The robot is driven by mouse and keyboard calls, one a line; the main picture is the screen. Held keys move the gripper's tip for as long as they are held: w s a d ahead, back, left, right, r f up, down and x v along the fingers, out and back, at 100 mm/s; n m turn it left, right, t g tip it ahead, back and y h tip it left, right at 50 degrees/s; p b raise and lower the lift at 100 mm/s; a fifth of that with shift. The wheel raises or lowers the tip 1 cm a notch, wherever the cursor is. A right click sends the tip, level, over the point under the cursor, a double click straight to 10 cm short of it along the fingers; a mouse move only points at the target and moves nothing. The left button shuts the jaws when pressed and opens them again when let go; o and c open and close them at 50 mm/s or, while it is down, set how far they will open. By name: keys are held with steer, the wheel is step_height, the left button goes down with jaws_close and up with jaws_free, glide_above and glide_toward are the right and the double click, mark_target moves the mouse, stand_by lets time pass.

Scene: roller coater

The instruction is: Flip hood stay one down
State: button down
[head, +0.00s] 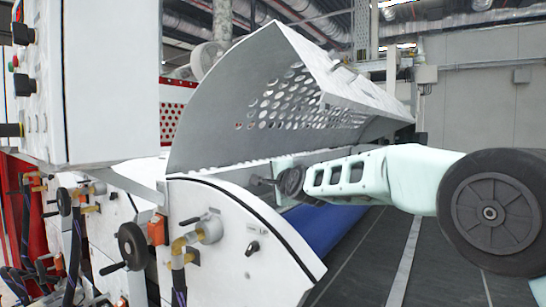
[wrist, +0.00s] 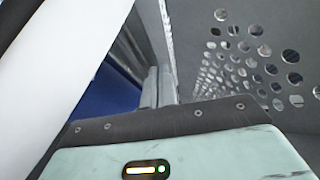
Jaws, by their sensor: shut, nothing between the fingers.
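The grey hood (head: 235,85) of the coater is raised, with its perforated face turned toward my arm. My gripper (head: 258,181) is small and dark in the head view, at the end of my pale green arm. It is shut and empty, just below the hood's lower edge and above the white end housing (head: 235,225). In the wrist view the perforated hood (wrist: 245,50) fills the right side. Grey upright bars (wrist: 151,88) stand in the middle; I cannot tell whether one is hood stay one. No stay is clearly made out in the head view.
A blue roller (head: 325,226) lies below my arm and also shows in the wrist view (wrist: 112,88). A white control cabinet (head: 110,80) stands at the left. Handwheels (head: 132,245) and hoses are on the machine's front.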

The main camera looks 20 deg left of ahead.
steer(key=s+a+r, duration=0.2)
steer(key=s+r, duration=0.3)
steer(key=r, duration=0.4)
steer(key=s+d+f+n+g+b, duration=0.1)
steer(key=s+d+f, duration=0.1)
steer(key=f, duration=0.3)
steer(key=s+d+f+n+g+h+b, duration=0.1)
steer(key=s+d+f+n+g+b, duration=0.1)
steer(key=d+f, duration=0.3)
steer(key=s+d+f+n+g+h+b, duration=0.1)
steer(key=s+d+f+g, duration=0.1)
steer(key=s+d+f, duration=0.2)
steer(key=shift+s+f+n+b, duration=0.25)
steer(key=shift+f+n+b, duration=0.1)
steer(key=shift+f, duration=0.55)
steer(key=s+d+f+n+g+h+b, duration=0.2)
steer(key=s+d+f+n, duration=0.2)
steer(key=s+d+f, duration=0.4)
steer(key=s+d+f+n+g+h+b, duration=0.2)
steer(key=s+d+f, duration=0.5)
steer(key=s, duration=0.9)
steer(key=s+d+f+n+g+h+b, duration=0.2)
steer(key=s+d+f+n, duration=0.5)
steer(key=s, duration=0.6)
steer(key=d+f+g+h, duration=0.1)
steer(key=d+g, duration=0.1)
steer(key=shift+d+f, duration=0.35)
steer(key=c, duration=2.1)
jaws_free()
steer(key=shift+c, duration=0.2)
